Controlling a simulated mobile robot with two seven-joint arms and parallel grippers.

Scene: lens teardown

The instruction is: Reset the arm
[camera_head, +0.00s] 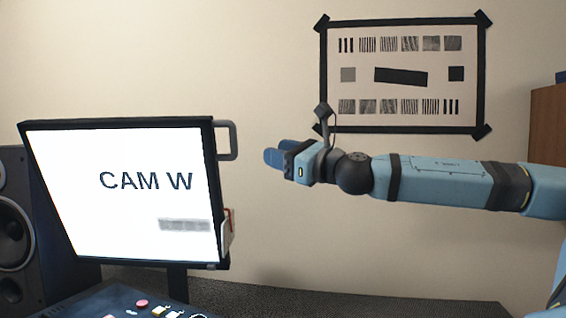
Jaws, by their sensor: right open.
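My right arm reaches in from the right edge, stretched nearly level across the view in front of the wall. My right gripper (272,158) is at its left end, pointing left, with its blue fingers seen from the side. It is open, and no object shows in it. It is above the dark desk surface and to the right of the monitor, apart from it. My left gripper and left arm are not in view.
A lit monitor (110,215) reading "CAM W" stands at left, with a grey handle (233,140) on its side. A speaker (14,220) is behind it. A control panel (125,300) sits below. A framed test chart (400,107) hangs behind my arm. A wooden cabinet (546,125) is at right.

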